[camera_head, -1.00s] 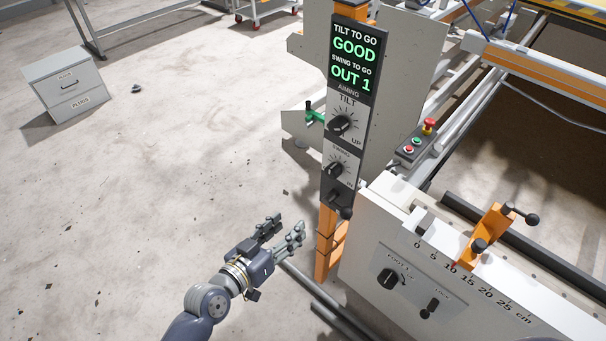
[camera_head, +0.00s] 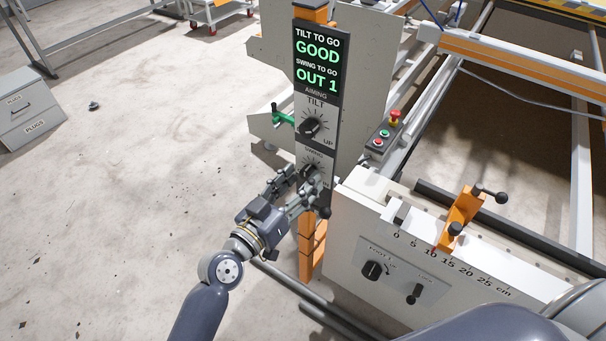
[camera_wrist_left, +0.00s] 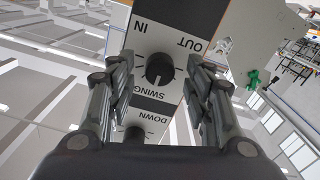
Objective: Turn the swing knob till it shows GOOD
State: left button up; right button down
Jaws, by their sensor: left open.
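The black swing knob (camera_head: 310,171) is on the lower dial of the upright aiming panel (camera_head: 331,112), partly behind my left fingers. The display (camera_head: 318,62) reads TILT TO GO GOOD and SWING TO GO OUT 1. The tilt knob (camera_head: 310,127) is above it. My left gripper (camera_head: 298,181) is open at the swing dial. In the left wrist view the swing knob (camera_wrist_left: 159,69) appears between the open fingers (camera_wrist_left: 159,75), upside down, with IN and OUT marks beyond it; I see no clear contact. My right gripper is not in view.
A black handle (camera_head: 324,212) sticks out below the swing dial. A green handle (camera_head: 283,118) is left of the panel, and a button box (camera_head: 384,138) is right of it. The white machine body (camera_head: 375,225) is close on the right. Floor to the left is open.

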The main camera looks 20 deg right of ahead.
pick_arm(q)
jog(key=shift+x, duration=0.85)
jog(key=c, duration=1)
jog(key=shift+c, duration=0.2)
jog(key=shift+n, duration=2.9)
